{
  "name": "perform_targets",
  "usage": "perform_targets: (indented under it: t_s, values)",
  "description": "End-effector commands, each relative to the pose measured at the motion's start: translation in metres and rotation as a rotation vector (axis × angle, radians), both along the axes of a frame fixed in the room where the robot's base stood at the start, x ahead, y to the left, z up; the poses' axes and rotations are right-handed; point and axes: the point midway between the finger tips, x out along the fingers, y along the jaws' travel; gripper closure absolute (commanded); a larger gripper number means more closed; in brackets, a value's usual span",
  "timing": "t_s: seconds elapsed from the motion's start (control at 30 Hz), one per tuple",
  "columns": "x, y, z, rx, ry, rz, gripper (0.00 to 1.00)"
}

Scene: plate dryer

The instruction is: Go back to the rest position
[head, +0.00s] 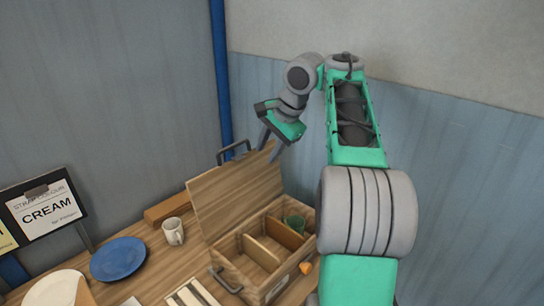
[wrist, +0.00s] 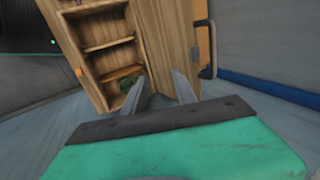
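My gripper (head: 272,142) is raised above the back of the wooden box, near the top edge of its open lid (head: 235,200). In the wrist view the two grey fingers of my gripper (wrist: 162,88) stand apart with nothing seen between them. The wooden box (head: 234,268) is divided into compartments. A green cup (head: 294,224) sits in its back right compartment. The box also shows in the wrist view (wrist: 82,48), with the dark green cup (wrist: 128,84) partly hidden near the left finger.
A white mug (head: 173,231), a blue plate (head: 118,258) and a cream plate (head: 55,289) are on the table left of the box. A wooden block (head: 167,208) lies behind the mug. A CREAM sign (head: 46,210) stands far left. A blue post (head: 221,75) rises behind.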

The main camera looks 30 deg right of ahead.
Motion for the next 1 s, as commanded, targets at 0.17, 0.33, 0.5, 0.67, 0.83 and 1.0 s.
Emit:
perform_targets:
  t_s: [0.17, 0.33, 0.5, 0.67, 0.83, 1.0]
  values:
    - [-0.016, -0.005, 0.001, 0.0, -0.001, 0.0, 0.67]
    - [-0.016, -0.005, 0.001, 0.0, -0.001, 0.001, 0.67]
    - [-0.016, -0.005, 0.001, 0.0, -0.001, 0.001, 0.67]
    - [-0.015, -0.005, 0.001, -0.055, -0.023, 0.12, 0.67]
    - [0.0, -0.013, 0.004, -0.238, -0.134, 0.473, 0.67]
    - [-0.001, -0.038, -0.082, -0.309, -0.106, 0.678, 0.67]
